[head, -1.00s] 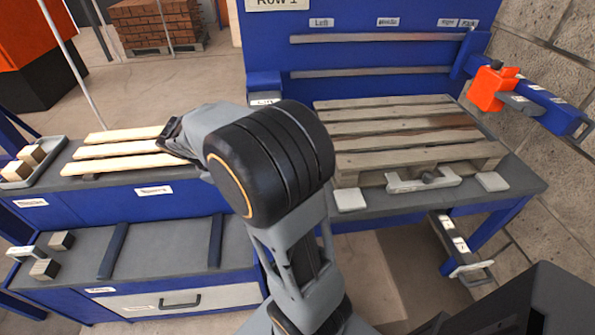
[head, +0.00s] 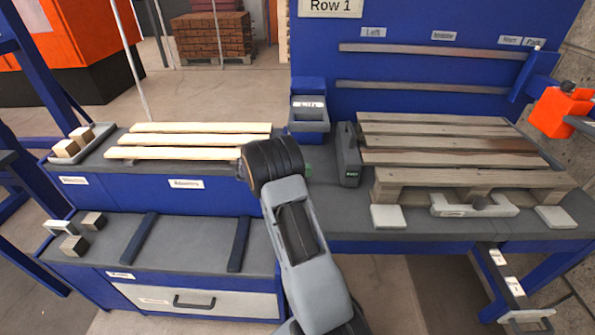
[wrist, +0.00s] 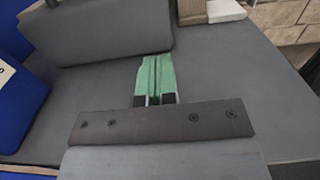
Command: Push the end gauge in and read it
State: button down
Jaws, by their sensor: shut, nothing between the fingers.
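A dark grey block with a small green readout (head: 348,158), which looks like the end gauge, stands upright on the bench at the left end of the wooden pallet (head: 425,178). The readout is too small to read. The block (wrist: 100,32) also shows at the upper left of the wrist view. My gripper (head: 308,169) is just left of the block, low over the bench and mostly hidden behind my wrist. In the wrist view its green fingers (wrist: 155,72) are shut and empty, pointing towards the block's lower edge. I cannot tell whether they touch it.
White pads (head: 388,216) and a pale clamp-like fixture with a knob (head: 475,205) sit along the pallet's front. A blue-grey bin (head: 309,118) is behind my gripper. Pale boards (head: 190,140) lie on the left bench. An orange unit (head: 560,112) is at the right.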

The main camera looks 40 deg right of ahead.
aim_at(342, 171)
jog(key=x, duration=0.9)
